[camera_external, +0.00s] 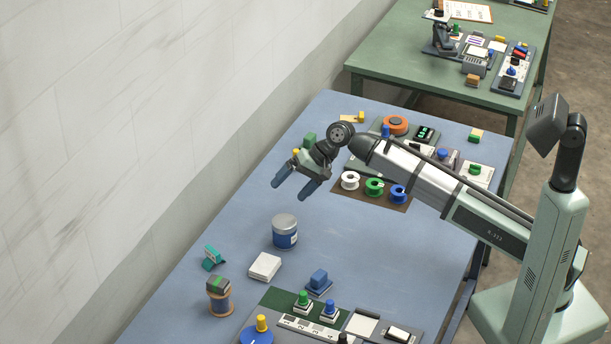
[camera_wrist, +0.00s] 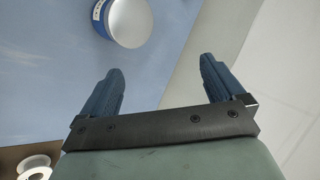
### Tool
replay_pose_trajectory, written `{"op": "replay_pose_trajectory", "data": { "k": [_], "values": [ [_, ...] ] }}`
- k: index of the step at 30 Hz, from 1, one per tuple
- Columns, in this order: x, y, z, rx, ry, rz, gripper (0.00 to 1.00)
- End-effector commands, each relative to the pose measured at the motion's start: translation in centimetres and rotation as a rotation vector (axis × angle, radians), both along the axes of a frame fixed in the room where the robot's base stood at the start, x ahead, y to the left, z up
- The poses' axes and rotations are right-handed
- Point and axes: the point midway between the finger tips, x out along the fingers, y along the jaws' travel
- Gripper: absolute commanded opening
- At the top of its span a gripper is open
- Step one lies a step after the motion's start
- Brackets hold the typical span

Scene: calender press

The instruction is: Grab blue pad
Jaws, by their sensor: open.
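My gripper (camera_external: 290,191) is open and empty, held above the blue-grey table (camera_external: 235,237) near its wall side. In the wrist view the two dark blue fingers of my gripper (camera_wrist: 160,66) are spread apart with nothing between them. A small blue block on a flat blue-grey base (camera_external: 319,281), which looks like the blue pad, sits on the near part of the table. It is well apart from my gripper, beyond the can as seen from the fingers. The blue pad does not show in the wrist view.
A blue-and-white can (camera_external: 285,231) stands between my gripper and the block; it also shows in the wrist view (camera_wrist: 129,22). A white box (camera_external: 264,266) lies left of the block. A button panel (camera_external: 313,324) lies in front. Several spools sit on a brown mat (camera_external: 346,194).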

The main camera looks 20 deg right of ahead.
Motion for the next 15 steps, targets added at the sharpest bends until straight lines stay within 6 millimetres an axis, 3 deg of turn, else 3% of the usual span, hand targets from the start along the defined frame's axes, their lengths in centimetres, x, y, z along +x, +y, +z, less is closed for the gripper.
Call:
{"op": "replay_pose_trajectory", "data": {
  "k": [1, 6, 15],
  "values": [
    [-2.2, 1.0, -0.2, -0.054, -0.01, 0.055, 0.96],
    [-8.4, 2.4, -0.8, -0.241, -0.045, 0.221, 0.96],
    [-18.0, 2.7, -0.6, -0.553, -0.105, 0.456, 0.96]
  ]
}}
